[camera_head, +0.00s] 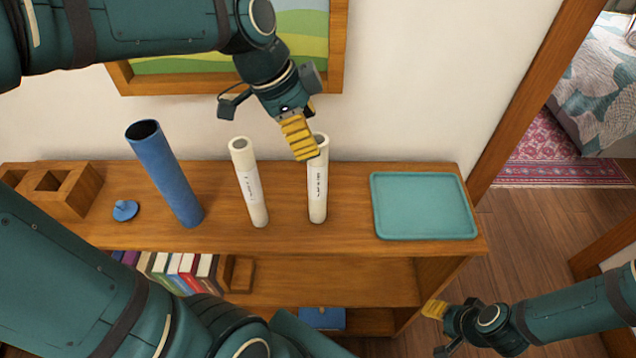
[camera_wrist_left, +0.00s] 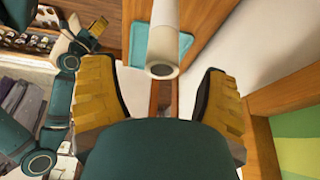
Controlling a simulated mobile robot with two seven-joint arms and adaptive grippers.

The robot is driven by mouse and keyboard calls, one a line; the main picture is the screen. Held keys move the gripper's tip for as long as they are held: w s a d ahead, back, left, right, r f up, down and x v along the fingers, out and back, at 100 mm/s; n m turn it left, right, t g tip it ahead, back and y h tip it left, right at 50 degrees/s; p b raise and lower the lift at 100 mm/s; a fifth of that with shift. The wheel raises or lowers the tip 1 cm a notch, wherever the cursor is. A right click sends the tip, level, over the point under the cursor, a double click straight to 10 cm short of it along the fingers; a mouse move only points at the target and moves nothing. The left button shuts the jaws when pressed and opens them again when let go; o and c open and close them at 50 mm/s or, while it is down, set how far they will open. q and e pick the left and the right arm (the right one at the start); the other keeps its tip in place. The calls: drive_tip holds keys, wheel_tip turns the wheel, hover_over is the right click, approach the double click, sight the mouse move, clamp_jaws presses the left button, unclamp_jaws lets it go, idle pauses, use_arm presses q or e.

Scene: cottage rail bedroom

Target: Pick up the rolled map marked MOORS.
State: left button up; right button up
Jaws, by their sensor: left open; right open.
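Two cream rolled maps stand upright on the wooden shelf top: a left roll (camera_head: 250,185) and a right roll (camera_head: 318,190). Each has small dark lettering, too small to read, so I cannot tell which is MOORS. My left gripper (camera_head: 302,145) is at the top of the right roll, partly covering its upper end. In the left wrist view, my open left gripper (camera_wrist_left: 160,95) has its yellow fingers apart, with a roll's end (camera_wrist_left: 163,62) ahead of the gap, not gripped. My right gripper (camera_head: 433,309) is low at the right, away from the rolls.
A blue open tube (camera_head: 165,175) stands left of the rolls, with a blue cap (camera_head: 125,210) beside it. A wooden holder (camera_head: 75,190) is at far left. A teal tray (camera_head: 423,205) lies empty at right. A framed picture (camera_head: 338,50) hangs behind my left arm.

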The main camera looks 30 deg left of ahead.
sight(321, 152)
use_arm(q)
drive_tip(key=shift+w+b+x, duration=0.15)
drive_tip(key=shift+x, duration=1.4)
drive_tip(key=shift+w+b+x, duration=0.1)
drive_tip(key=shift+b+x, duration=0.05)
drive_tip(key=shift+x, duration=1.4)
drive_tip(key=shift+r, duration=0.1)
clamp_jaws()
